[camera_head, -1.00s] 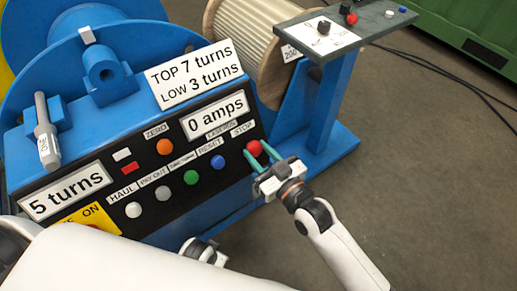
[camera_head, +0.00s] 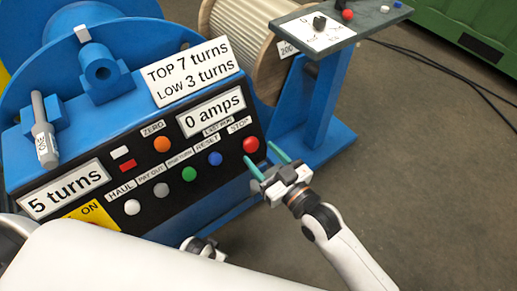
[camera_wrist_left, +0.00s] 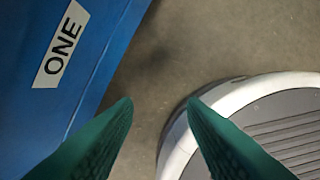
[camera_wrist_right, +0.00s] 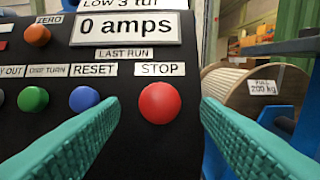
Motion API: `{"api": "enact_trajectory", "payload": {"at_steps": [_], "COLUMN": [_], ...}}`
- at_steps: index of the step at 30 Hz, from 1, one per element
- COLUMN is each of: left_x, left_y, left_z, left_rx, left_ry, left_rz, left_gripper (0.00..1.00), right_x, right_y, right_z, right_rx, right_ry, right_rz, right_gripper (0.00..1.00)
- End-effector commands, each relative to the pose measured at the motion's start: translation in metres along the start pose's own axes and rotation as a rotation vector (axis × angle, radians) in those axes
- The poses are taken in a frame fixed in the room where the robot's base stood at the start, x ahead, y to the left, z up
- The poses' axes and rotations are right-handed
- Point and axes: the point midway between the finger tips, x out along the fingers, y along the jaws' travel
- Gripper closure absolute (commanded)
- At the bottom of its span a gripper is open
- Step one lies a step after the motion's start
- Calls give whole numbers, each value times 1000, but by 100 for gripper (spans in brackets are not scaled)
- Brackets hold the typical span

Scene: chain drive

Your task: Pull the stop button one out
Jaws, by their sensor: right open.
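The red stop button (camera_head: 250,145) sits at the right end of the black panel under a STOP label. In the right wrist view the stop button (camera_wrist_right: 160,103) is a round red knob between my finger lines. My right gripper (camera_head: 265,160) is open and empty, its green fingertips just in front of and slightly below right of the button, apart from it. In the right wrist view the fingertips (camera_wrist_right: 160,103) stand left and right of the button. My left gripper (camera_wrist_left: 158,103) is open and empty beside a blue wall with a ONE label (camera_wrist_left: 62,45); its fingers are hidden in the head view.
Blue reset (camera_head: 215,159), green (camera_head: 189,174) and orange zero (camera_head: 162,144) buttons share the panel (camera_head: 130,165). A cable reel (camera_head: 245,40) and a grey side table (camera_head: 365,25) stand behind. Open floor lies at the right.

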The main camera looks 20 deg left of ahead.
Motion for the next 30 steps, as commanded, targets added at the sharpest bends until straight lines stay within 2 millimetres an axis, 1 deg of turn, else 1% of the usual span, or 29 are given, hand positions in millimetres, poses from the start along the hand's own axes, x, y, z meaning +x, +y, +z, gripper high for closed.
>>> {"api": "enact_trajectory", "payload": {"at_steps": [1, 6, 9, 12, 15, 18, 30], "left_x": [5, 14, 17, 20, 21, 22, 22], "left_y": [-1, -2, -2, -2, -2, -2, -2], "left_z": [-5, -13, -17, -20, -22, -22, -23], "left_rx": [1, 2, 3, 3, 4, 4, 4], "left_ry": [12, 16, 20, 21, 23, 23, 23], "left_rz": [-2, -3, -3, -3, -3, -3, -2], "left_gripper": [62, 62, 62, 62, 62, 62, 62], "right_x": [-12, -50, -69, -82, -91, -95, -95], "right_y": [0, 0, 0, 0, 0, 0, 0], "right_z": [-1, 0, -1, -1, 0, 0, 0], "right_rx": [-1, 0, 0, -1, -1, -1, 0], "right_ry": [5, 5, 4, 3, 1, 1, 0], "right_rz": [-1, 0, 0, -1, -1, 0, -1], "right_gripper": [43, 43, 43, 43, 43, 43, 43]}}
